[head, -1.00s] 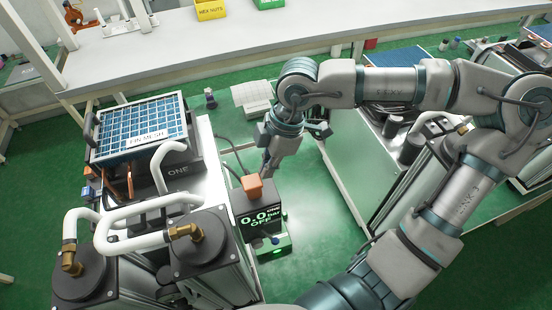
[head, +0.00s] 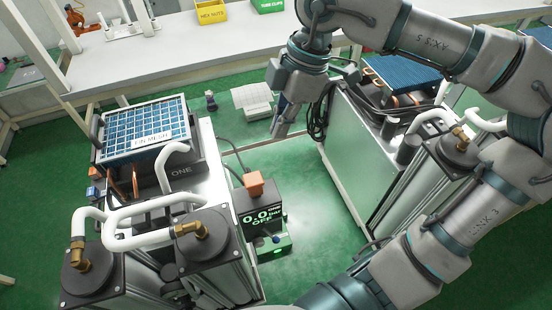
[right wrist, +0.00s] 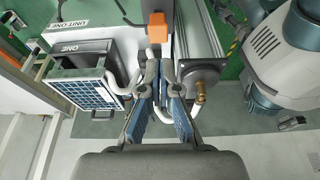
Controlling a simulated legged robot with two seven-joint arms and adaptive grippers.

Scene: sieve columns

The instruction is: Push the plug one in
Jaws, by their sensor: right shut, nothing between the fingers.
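The orange plug (head: 253,183) sits on top of a dark box (head: 250,205) marked ONE, whose display reads 0.0 bar and OFF. The plug also shows in the right wrist view (right wrist: 157,27), beyond the fingertips. I cannot tell how deep it sits. My right gripper (head: 282,124) is shut and empty, up and to the right of the plug in the head view, with a clear gap between them. Its fingers also show in the right wrist view (right wrist: 160,80). My left gripper is not in view.
Unit ONE, with its blue mesh panel (head: 143,137), white pipes (head: 140,240) and dark-capped columns, stands left of the box. A second unit (head: 352,150) stands at right. A white bench (head: 180,52) runs behind.

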